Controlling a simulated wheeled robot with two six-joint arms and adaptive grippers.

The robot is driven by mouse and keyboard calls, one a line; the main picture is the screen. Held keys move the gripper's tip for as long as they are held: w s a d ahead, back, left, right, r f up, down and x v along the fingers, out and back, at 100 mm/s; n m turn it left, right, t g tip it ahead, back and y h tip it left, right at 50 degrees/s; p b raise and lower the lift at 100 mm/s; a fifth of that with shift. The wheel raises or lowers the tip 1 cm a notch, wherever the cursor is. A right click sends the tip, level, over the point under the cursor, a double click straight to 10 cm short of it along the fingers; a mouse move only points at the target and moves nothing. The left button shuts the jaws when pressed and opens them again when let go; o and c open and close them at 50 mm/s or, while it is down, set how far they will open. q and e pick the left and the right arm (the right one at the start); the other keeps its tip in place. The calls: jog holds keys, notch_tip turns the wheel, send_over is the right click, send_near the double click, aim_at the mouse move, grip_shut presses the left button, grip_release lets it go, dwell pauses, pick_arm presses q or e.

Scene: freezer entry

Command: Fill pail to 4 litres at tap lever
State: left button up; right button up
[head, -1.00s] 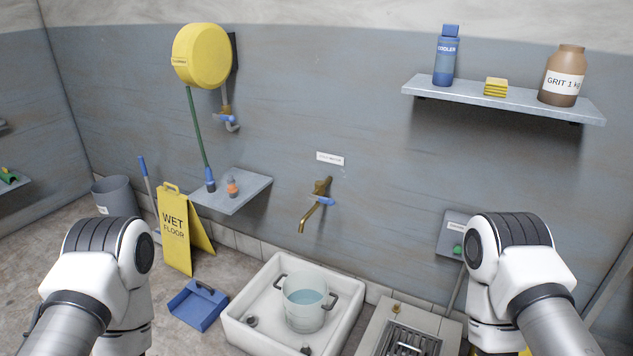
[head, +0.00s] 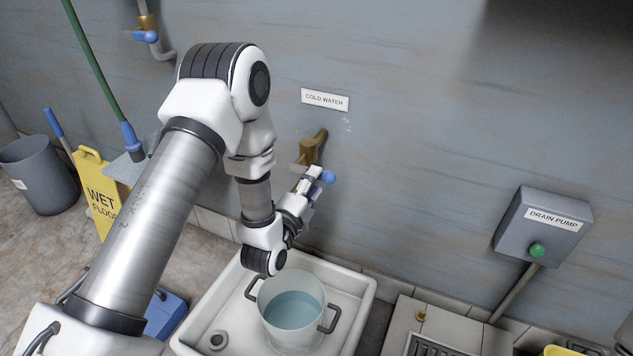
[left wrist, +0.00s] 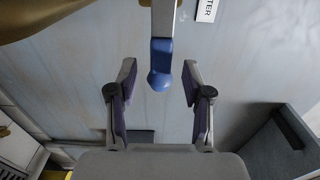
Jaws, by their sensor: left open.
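The clear pail (head: 272,318) with dark handles stands upright in the white sink (head: 363,300) and holds bluish water. No litre marks can be read. The brass tap (head: 312,147) is on the wall above; its spout is hidden behind my left arm, so I cannot tell whether water runs. My left gripper (head: 318,180) is at the tap's blue-ended lever (head: 329,177). In the left wrist view the lever's blue end (left wrist: 160,65) lies between the two open fingers, with gaps showing at both sides. My right gripper is not in view.
A "COLD WATER" label (head: 325,99) is above the tap. A grey drain pump box (head: 541,228) with a green button is on the wall at right. A yellow wet floor sign (head: 97,195) and a grey bin (head: 38,175) stand at left.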

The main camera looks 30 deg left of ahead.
aim_at(320, 179)
pick_arm(q)
jog(key=w, duration=0.3)
jog(key=shift+w+r, duration=0.1)
jog(key=shift+w, duration=0.1)
jog(key=shift+w+a, duration=0.1)
jog(key=shift+w, duration=0.1)
jog(key=shift+s, duration=0.1)
grip_shut()
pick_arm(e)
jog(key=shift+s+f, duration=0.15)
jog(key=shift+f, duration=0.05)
